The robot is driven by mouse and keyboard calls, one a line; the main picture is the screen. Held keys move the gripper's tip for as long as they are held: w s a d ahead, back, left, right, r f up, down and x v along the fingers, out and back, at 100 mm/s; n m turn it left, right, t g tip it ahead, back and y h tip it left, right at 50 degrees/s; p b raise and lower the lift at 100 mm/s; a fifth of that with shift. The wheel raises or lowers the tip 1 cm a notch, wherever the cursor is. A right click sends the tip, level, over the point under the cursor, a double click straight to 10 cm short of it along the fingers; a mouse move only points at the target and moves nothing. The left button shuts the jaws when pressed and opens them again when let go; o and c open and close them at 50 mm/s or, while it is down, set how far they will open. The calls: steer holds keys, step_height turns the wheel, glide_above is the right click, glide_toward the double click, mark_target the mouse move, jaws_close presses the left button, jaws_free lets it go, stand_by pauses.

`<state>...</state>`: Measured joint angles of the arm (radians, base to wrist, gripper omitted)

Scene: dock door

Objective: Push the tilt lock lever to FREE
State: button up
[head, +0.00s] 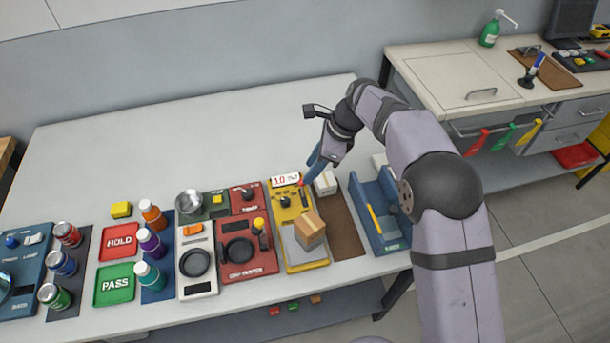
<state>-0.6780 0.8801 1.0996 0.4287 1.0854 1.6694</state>
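My gripper (314,168) hangs over the far part of the yellow unit, its tip near a small red piece and the display. The small view does not show whether its fingers are open, or whether they touch anything. The yellow unit (291,262) has a display (285,180), a black-knobbed lever (285,201) and a dark part beside it. A cardboard box (309,229) sits on its plate. Another black-knobbed lever (246,193) stands on a small red panel. No tilt lock or FREE label is readable, so I cannot tell which lever is the tilt lock.
A white box (325,184) stands close by my gripper. A blue unit with a yellow bar (376,219) is to the right. A red unit (262,262) with a yellow-knobbed lever (260,226) is left of the yellow unit. The back of the table (180,135) is clear.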

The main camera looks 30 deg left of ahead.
mark_target(302, 188)
steer(key=shift+p+x, duration=0.75)
steer(key=shift+x, duration=1.85)
jaws_close()
